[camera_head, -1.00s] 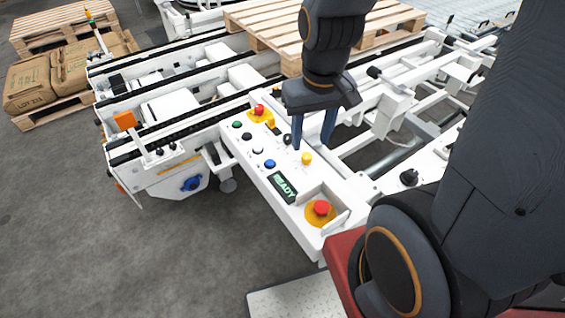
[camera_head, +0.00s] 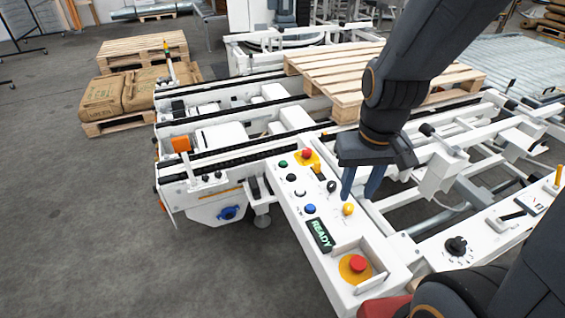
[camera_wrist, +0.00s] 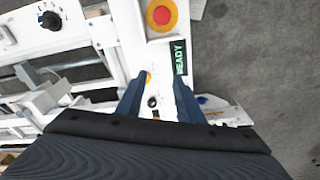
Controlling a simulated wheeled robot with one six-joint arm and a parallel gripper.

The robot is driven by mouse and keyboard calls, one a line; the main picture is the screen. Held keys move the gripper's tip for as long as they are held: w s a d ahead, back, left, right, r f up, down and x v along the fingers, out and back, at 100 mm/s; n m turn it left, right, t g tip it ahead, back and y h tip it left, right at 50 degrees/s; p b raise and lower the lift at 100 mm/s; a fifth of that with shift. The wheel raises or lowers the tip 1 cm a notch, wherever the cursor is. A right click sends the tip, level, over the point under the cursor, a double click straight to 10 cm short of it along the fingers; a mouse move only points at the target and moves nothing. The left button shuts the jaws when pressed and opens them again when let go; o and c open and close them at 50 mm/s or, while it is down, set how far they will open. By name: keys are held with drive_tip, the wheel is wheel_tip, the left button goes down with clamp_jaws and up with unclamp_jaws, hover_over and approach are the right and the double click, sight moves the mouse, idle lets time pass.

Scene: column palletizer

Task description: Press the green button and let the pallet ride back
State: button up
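The green button (camera_head: 283,163) is a small round button near the far end of the white control panel (camera_head: 316,270), left of the upper red stop button. My gripper (camera_head: 359,196) hangs over the panel's right edge, by the yellow button (camera_head: 348,209), clear of the green one. Its two blue fingers are apart with nothing between them; they also show apart in the wrist view (camera_wrist: 158,88). The wooden pallet (camera_head: 335,66) lies on the conveyor behind my gripper. The green button cannot be made out in the wrist view.
The READY display (camera_head: 319,235) is lit green. A large red stop button (camera_head: 358,264) sits at the panel's near end. Black, white and blue buttons line the panel. Stacked sacks and a pallet (camera_head: 145,45) stand at the left; the grey floor there is free.

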clamp_jaws()
idle(1.4)
